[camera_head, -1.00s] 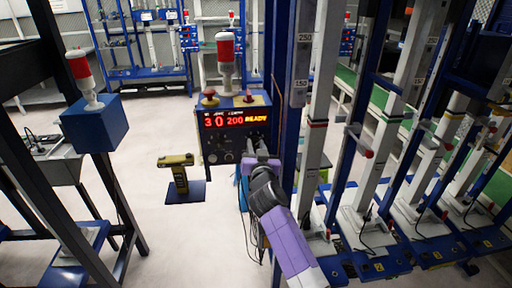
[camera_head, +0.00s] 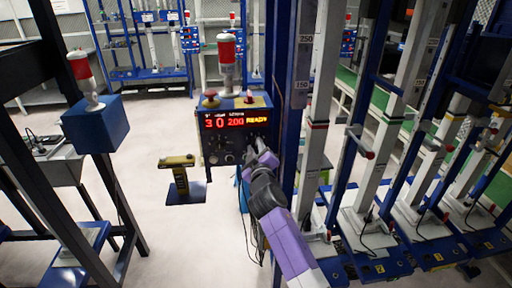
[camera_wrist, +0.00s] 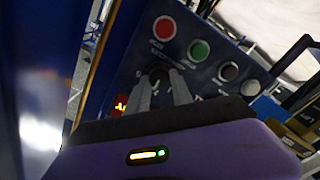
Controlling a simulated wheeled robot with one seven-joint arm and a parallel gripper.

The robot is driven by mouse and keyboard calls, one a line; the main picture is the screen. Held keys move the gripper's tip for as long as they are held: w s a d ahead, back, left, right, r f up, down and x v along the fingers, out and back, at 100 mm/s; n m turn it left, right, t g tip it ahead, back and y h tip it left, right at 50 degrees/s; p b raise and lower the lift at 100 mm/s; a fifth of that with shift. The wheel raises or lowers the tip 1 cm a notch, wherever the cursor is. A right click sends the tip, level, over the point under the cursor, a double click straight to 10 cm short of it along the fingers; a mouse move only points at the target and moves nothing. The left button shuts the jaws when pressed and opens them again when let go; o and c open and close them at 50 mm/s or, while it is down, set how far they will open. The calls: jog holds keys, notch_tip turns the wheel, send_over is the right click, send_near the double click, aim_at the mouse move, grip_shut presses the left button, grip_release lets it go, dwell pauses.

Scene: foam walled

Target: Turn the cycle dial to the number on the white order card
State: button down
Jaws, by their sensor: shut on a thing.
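The dark control box (camera_head: 219,148) stands in the middle of the head view, with a lit display (camera_head: 235,121) that reads about "3 0 200 READY". In the wrist view, my gripper (camera_wrist: 160,80) has its two grey fingers shut on a dark round dial (camera_wrist: 158,72) on the panel. The fingers hide part of the dial, so its pointer and number cannot be read. In the head view my gripper (camera_head: 254,147) is at the right side of the panel face. I cannot make out a white order card in either view.
A red-and-white lamp (camera_head: 226,50) tops the box. A blue upright (camera_head: 287,130) stands close right of it. A yellow-black device (camera_head: 178,165) stands to the left.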

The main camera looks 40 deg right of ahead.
jog(key=shift+f+n+p, duration=0.15)
jog(key=shift+n+p, duration=0.2)
jog(key=shift+n, duration=1.55)
jog(key=shift+a, duration=0.1)
jog(key=c, duration=1.1)
grip_release()
jog(key=shift+b+v, duration=0.3)
jog(key=shift+v, duration=3.6)
